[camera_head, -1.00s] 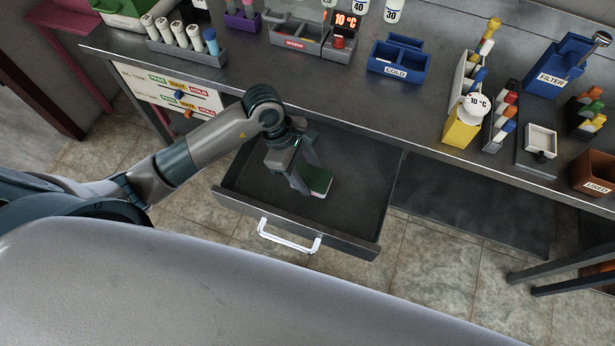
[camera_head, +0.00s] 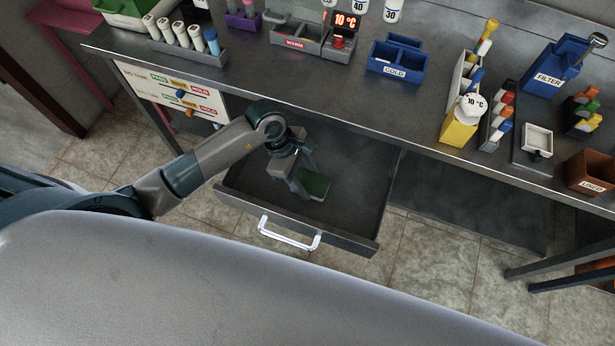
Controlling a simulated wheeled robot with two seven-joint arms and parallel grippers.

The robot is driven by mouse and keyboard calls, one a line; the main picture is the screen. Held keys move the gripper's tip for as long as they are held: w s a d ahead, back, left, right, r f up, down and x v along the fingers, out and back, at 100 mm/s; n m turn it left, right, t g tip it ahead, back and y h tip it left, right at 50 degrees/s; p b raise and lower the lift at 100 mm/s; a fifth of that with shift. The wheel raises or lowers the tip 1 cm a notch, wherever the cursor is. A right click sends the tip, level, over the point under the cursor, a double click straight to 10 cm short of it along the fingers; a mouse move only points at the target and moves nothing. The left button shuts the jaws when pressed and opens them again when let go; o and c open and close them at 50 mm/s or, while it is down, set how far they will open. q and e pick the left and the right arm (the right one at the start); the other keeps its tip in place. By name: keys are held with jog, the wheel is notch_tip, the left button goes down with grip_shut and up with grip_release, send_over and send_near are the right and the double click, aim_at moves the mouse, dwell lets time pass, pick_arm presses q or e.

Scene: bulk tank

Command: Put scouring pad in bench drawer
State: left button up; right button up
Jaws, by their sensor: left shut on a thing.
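The bench drawer (camera_head: 353,228) is pulled out below the bench, with a white bar handle (camera_head: 288,236) on its front. The scouring pad (camera_head: 316,184) is green on top and lies low inside the drawer's outline, near its middle. My left gripper (camera_head: 305,183) reaches down into the drawer and is shut on the pad. I cannot tell whether the pad touches the drawer floor. The arm hides part of the drawer's left side. My right gripper is out of view.
A brown USED bin (camera_head: 592,172) stands at the right. The drawer's right half is bare.

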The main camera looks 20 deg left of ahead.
pick_arm(q)
jog(key=shift+f, duration=0.15)
jog(key=o, duration=0.9)
jog(key=shift+r, duration=0.25)
jog(key=shift+b+v, duration=1.4)
jog(key=shift+v, duration=4.5)
